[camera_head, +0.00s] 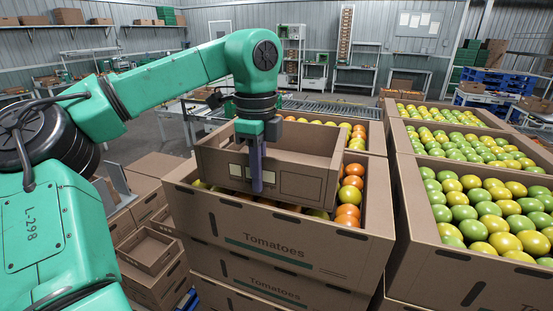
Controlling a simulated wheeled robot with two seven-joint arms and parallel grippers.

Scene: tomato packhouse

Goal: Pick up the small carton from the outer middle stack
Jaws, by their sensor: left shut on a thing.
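My left gripper (257,170) points down over the front wall of a small open brown carton (300,182) and is shut on that wall. The carton is level and looks empty. It is over a large tomato carton (300,248) filled with orange, red and greenish tomatoes; I cannot tell whether it touches them. Small open cartons (147,250) stand stacked at the lower left, left of the large tomato cartons. My right gripper does not show.
Large cartons of green and yellow tomatoes (490,212) stand at the right, close beside the middle stack. A roller conveyor (335,108) runs behind. Closed brown boxes (150,175) stand at the left. Shelves and tables line the back wall.

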